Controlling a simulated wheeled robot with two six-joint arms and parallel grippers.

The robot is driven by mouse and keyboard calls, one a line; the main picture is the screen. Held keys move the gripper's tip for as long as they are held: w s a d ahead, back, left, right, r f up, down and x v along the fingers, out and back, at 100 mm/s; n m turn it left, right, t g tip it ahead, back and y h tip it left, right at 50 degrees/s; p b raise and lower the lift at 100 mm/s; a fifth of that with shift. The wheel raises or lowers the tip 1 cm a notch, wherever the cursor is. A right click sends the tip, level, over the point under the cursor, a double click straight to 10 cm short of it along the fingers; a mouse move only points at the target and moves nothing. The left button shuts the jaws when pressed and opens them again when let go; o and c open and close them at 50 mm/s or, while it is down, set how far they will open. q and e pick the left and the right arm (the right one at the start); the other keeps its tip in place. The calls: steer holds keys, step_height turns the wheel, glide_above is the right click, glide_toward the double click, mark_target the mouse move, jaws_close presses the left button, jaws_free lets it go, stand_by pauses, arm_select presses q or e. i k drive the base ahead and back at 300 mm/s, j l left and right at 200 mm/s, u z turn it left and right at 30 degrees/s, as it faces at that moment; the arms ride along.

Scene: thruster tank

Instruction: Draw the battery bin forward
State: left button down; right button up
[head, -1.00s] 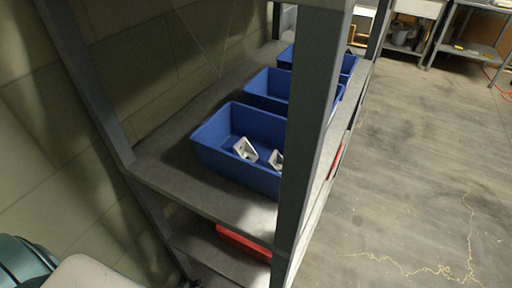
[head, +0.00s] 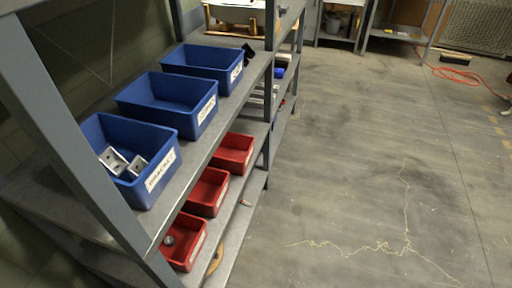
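Three blue bins stand in a row on the upper shelf (head: 60,206) of a grey rack, each with a white label on its front. The near bin (head: 150,146) holds two metal brackets, and its label seems to read "BRACKET". The middle bin (head: 160,104) looks empty; its label (head: 207,109) is too small to read surely. The far bin (head: 205,68) also looks empty, and its label (head: 237,70) is not legible. I cannot tell which one is the battery bin. Neither of my grippers is in view.
Red bins (head: 208,191) sit on the lower shelf, the nearest holding a small round part. A grey rack post (head: 75,150) stands at the near left. The floor (head: 350,160) right of the rack is open. An orange cable (head: 455,75) lies far off.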

mark_target(235, 153)
steer(key=i+l+u, duration=0.2)
steer(key=l, duration=0.2)
steer(key=i+l+u, duration=0.15)
steer(key=l, duration=0.25)
steer(key=l+u, duration=0.2)
steer(key=l, duration=0.2)
steer(key=i+l+u, duration=0.2)
steer(key=l, duration=0.3)
steer(key=k+j, duration=0.05)
